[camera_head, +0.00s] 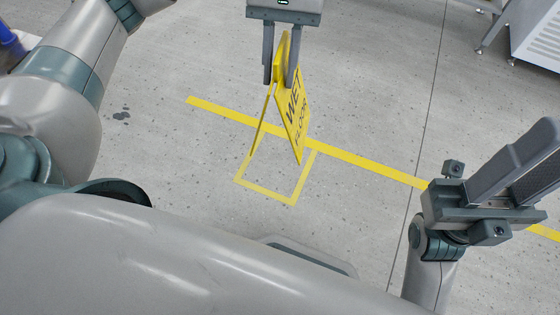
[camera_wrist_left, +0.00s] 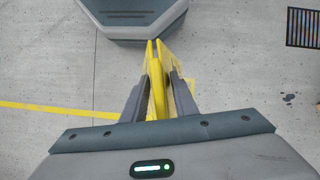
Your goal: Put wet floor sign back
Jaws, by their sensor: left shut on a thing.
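The yellow wet floor sign (camera_head: 293,108) is upright, its two panels slightly spread, with dark lettering on the right-hand one. My left gripper (camera_head: 281,78) comes down from the top of the head view and is shut on the sign's top edge. In the left wrist view the sign (camera_wrist_left: 156,82) stands between the two fingers (camera_wrist_left: 160,98). A yellow square outline (camera_head: 268,194) is on the floor just below the sign in the picture. I cannot tell whether the sign touches the floor. My right gripper (camera_head: 525,160) is at the right, apart from the sign; its finger gap is unclear.
A long yellow floor line (camera_head: 365,162) runs past the sign and under my right arm. A metal cabinet or bench (camera_head: 537,35) stands at the top right. A blue object (camera_head: 10,40) shows at the top left. A dark floor grate (camera_wrist_left: 303,28) shows in the wrist view.

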